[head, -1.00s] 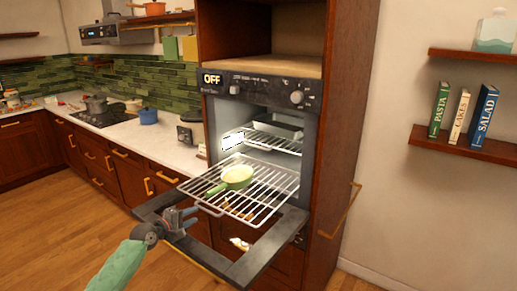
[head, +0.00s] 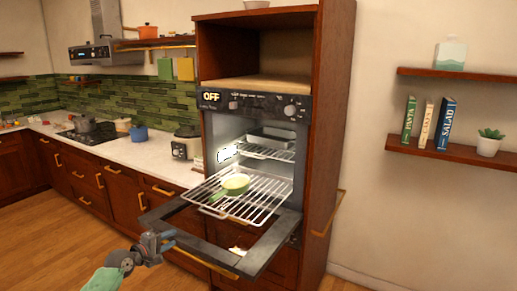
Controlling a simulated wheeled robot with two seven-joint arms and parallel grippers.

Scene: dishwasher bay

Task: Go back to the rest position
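My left gripper (head: 168,241) is at the lower left of the head view, in front of the lowered oven door (head: 263,252). Its two fingers look spread, with nothing between them. The oven (head: 253,104) is open and its display reads OFF. A wire rack (head: 262,199) is pulled out over the door. A small green pan (head: 235,183) sits on the rack, apart from my gripper. My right gripper is not in view.
A counter (head: 150,155) with a blue pot (head: 139,134) and a cooker (head: 186,144) runs to the left. A wall shelf (head: 450,151) holds books and a plant (head: 489,142) at right. The open oven door juts into the room; the floor (head: 60,225) at left is clear.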

